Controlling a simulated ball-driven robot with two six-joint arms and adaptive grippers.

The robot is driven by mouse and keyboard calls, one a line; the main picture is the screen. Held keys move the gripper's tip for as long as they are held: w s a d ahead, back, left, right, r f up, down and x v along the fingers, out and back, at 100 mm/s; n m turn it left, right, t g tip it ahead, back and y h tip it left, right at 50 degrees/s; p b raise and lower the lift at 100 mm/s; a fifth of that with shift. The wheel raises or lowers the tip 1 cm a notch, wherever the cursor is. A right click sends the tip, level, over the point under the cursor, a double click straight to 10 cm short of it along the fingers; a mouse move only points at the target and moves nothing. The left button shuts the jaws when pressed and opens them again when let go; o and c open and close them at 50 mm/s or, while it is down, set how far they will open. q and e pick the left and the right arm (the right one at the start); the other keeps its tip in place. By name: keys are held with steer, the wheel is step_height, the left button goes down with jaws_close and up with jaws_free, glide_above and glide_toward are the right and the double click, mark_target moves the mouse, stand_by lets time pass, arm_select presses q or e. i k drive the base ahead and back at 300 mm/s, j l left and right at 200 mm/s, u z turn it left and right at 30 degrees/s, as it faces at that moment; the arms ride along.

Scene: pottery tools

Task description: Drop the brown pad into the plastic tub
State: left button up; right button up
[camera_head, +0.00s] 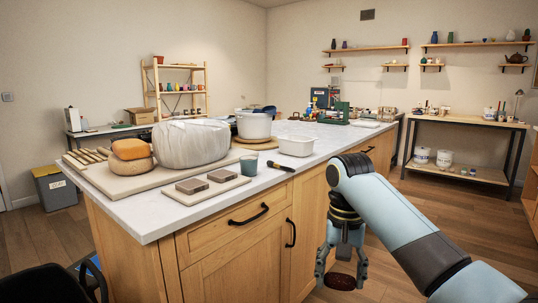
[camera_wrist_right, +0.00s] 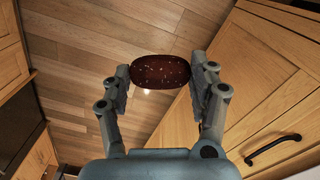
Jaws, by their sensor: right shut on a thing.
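The brown pad (camera_head: 339,281) is a dark reddish-brown oval with light specks. My right gripper (camera_head: 341,277) is shut on it and holds it in the air in front of the cabinet, lower than the countertop. In the right wrist view the pad (camera_wrist_right: 160,71) lies crosswise between the two fingertips, one at each end. A white rectangular tub (camera_head: 296,146), which looks like the plastic tub, stands upright on the counter near its right edge, above and left of the gripper in the head view. The inside of the tub is mostly hidden. My left gripper is not in view.
The cabinet front has black handles (camera_head: 249,215). Wooden floor is free at right.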

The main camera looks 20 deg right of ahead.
mark_target(297, 154)
steer(key=i+l+u, duration=0.15)
steer(key=l, duration=0.4)
steer(key=i+l+u, duration=0.1)
steer(key=l, duration=0.5)
steer(key=i+l+u, duration=0.15)
steer(key=l, duration=0.45)
steer(key=i+l+u, duration=0.1)
steer(key=l, duration=0.55)
steer(key=i+l+u, duration=0.15)
steer(key=l, duration=0.45)
steer(key=i, duration=0.05)
